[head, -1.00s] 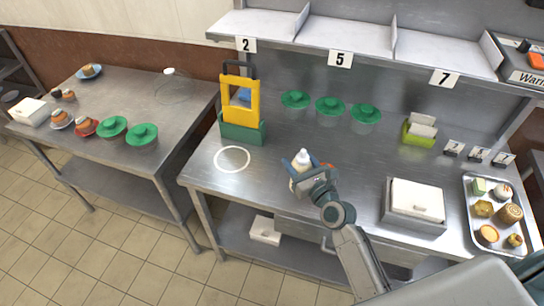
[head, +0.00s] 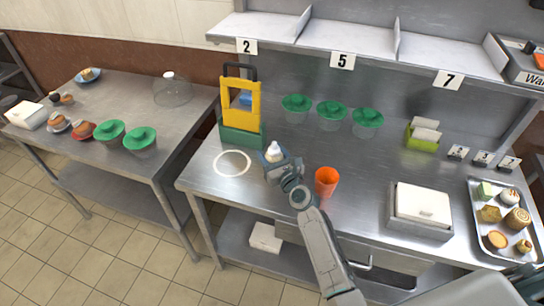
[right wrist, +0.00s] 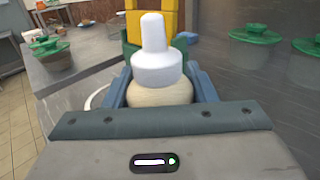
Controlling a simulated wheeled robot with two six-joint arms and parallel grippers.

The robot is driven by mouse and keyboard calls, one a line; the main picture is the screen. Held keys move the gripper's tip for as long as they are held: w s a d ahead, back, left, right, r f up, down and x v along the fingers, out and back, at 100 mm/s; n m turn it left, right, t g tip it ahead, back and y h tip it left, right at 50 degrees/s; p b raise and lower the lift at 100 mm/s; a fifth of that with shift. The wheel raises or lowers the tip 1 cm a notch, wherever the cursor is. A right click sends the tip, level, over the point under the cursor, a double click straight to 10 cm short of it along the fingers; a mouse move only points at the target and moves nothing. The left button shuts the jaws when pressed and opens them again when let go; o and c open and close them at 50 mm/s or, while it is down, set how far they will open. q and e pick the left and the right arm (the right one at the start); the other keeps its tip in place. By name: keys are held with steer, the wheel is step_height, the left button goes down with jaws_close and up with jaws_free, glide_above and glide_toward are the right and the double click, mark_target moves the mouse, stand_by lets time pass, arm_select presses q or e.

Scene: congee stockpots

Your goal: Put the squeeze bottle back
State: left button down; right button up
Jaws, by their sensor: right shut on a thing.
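The squeeze bottle (head: 274,151) has a white nozzle cap and a cream body. My right gripper (head: 277,164) is shut on it and holds it upright, just right of a white ring mark (head: 232,163) on the steel counter. In the right wrist view the bottle (right wrist: 158,62) stands between the blue fingers (right wrist: 160,92), its lower part hidden by the gripper. Whether its base touches the counter cannot be told. Part of the ring shows left of the bottle in the wrist view (right wrist: 97,97). My left gripper is not in view.
A yellow and green caddy (head: 241,112) stands behind the ring. An orange cup (head: 326,182) stands right of my gripper. Several green-lidded pots (head: 331,115) line the back. A white box in a steel tray (head: 420,210) and a food tray (head: 505,222) are at right.

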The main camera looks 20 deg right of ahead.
steer(key=shift+r, duration=0.1)
steer(key=shift+f, duration=0.2)
steer(key=o, duration=0.7)
steer(key=shift+r, duration=0.25)
steer(key=s, duration=0.4)
steer(key=s+d, duration=0.1)
steer(key=s, duration=0.3)
steer(key=s+d, duration=0.1)
steer(key=s, duration=0.3)
steer(key=shift+d, duration=0.1)
